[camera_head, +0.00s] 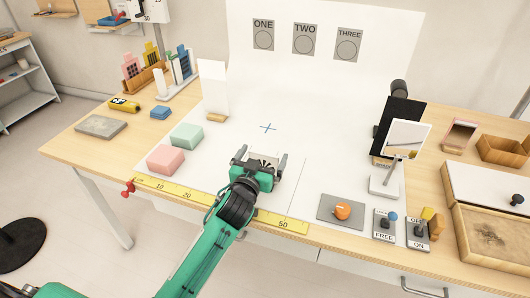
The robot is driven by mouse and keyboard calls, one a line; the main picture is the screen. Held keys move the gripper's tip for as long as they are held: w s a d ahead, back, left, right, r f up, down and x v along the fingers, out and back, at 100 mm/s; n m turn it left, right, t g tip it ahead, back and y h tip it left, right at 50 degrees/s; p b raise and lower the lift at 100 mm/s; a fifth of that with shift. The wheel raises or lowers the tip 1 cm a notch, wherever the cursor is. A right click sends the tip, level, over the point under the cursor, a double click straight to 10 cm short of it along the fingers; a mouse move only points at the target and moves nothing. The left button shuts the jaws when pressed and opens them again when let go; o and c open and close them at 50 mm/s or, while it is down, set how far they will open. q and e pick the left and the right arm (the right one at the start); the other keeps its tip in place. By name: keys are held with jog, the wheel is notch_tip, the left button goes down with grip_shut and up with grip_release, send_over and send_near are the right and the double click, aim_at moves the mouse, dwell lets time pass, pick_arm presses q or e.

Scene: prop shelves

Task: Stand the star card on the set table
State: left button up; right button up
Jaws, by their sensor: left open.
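My left gripper (262,156) is open over the white sheet of the set table (318,152), near the middle, its two fingers spread apart. My right gripper is not in view.
A blank white card (213,88) stands in a wooden foot behind left. Green (187,137) and pink (165,159) blocks lie left. A yellow ruler (185,194) runs along the front. A mirror stand (387,185), black panel (398,122) and switches (385,224) stand right.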

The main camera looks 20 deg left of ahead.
pick_arm(q)
jog(key=s, duration=0.9)
jog(key=shift+s+a+b, duration=0.2)
jog(key=shift+s+b, duration=0.1)
jog(key=shift+b, duration=0.1)
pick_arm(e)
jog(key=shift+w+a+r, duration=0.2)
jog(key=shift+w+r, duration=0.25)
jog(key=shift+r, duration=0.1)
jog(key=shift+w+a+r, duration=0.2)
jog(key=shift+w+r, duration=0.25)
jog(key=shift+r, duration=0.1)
